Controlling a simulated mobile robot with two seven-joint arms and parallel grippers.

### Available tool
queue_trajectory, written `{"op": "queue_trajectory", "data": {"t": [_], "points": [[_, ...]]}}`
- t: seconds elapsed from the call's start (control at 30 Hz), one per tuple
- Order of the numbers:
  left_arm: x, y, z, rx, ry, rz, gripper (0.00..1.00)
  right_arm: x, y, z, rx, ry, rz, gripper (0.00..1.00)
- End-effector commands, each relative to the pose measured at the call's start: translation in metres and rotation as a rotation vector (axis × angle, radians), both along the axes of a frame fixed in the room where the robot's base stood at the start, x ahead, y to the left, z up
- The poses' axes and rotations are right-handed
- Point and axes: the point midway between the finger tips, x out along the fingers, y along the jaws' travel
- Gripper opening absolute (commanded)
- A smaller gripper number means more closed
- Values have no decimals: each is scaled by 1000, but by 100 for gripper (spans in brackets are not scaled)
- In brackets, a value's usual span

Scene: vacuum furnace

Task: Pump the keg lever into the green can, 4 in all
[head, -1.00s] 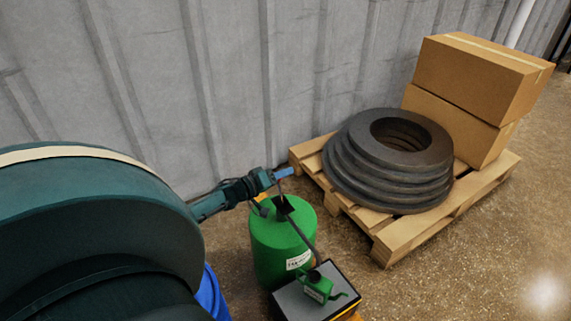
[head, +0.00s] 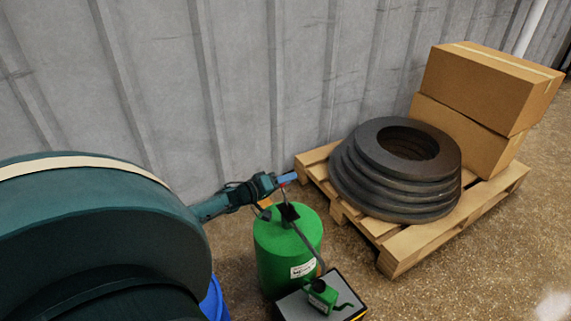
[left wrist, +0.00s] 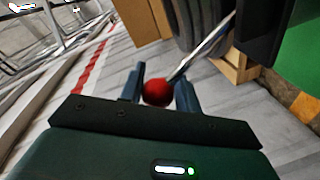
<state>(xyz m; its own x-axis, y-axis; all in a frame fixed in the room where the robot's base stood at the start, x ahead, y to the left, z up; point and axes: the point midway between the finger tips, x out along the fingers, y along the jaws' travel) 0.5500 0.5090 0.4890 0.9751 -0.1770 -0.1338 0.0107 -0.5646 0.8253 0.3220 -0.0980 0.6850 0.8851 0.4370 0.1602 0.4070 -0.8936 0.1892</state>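The green keg (head: 275,262) stands on the floor by the wall, with a dark pump fitting on top and a dark spout sloping down to the right. The small green can (head: 322,294) sits on a box-like stand below the spout's end. My left gripper (head: 288,179) is above the keg, at the top of the thin lever. The lever rod (left wrist: 205,47) runs up and right from the knob. My right gripper is not in view.
A wooden pallet (head: 400,262) to the right of the keg bears stacked dark rings (head: 385,185) and two cardboard boxes (head: 490,85). A blue object (head: 215,302) stands left of the keg, partly hidden by my arm. The corrugated wall (head: 240,60) is close behind.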

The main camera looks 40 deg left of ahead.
Motion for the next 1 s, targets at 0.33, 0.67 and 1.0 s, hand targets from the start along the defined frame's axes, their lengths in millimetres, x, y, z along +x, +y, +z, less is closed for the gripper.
{"op": "queue_trajectory", "data": {"t": [0.33,0.67,1.0], "points": [[0,-1,0,-4,-1,-2,50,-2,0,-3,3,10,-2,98],[-25,3,7,-3,2,-3,50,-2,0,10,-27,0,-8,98],[-98,17,16,-2,3,-2,50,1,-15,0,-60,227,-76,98]]}}
